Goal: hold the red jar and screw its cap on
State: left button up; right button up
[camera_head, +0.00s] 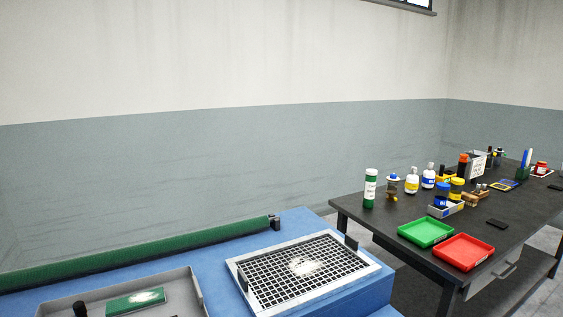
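A small red item (541,168), possibly the red jar, stands at the far right end of the dark table (410,220). It is too small for me to tell whether a cap is on it. A red and white piece lies at its foot. An orange-red topped bottle (463,163) stands at the back of the same table. No loose cap can be made out for certain. Neither of my grippers is in view.
A green tray (426,233) and a red tray (463,252) lie at the dark table's near edge. Several bottles stand behind them. A blue surface (225,240) in front bears a white-framed grid (232,264), a grey tray (192,284) and a long green roller (150,246).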

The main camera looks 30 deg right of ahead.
aim_at(541, 167)
jog(key=z, duration=2.5)
jog(key=i+l+z, duration=0.1)
jog(key=i+z, duration=0.2)
jog(key=i, duration=0.3)
jog(key=i+z, duration=0.15)
jog(key=i, duration=2.45)
jog(key=i+u, duration=0.25)
jog(key=i, duration=0.25)
jog(key=i+l+u, duration=0.2)
jog(key=i, duration=0.25)
jog(key=i+l+u, duration=0.25)
jog(key=i, duration=0.2)
jog(key=i+l+u, duration=0.25)
jog(key=i+l+z, duration=0.1)
jog(key=i+l, duration=0.35)
jog(key=l, duration=0.15)
jog(key=i+l+z, duration=0.15)
jog(key=i+l, duration=0.3)
jog(key=i+l+z, duration=0.25)
jog(key=i, duration=0.35)
jog(key=i+l+z, duration=0.2)
jog(key=i, duration=0.4)
jog(key=i+l+z, duration=0.25)
jog(key=i, duration=0.4)
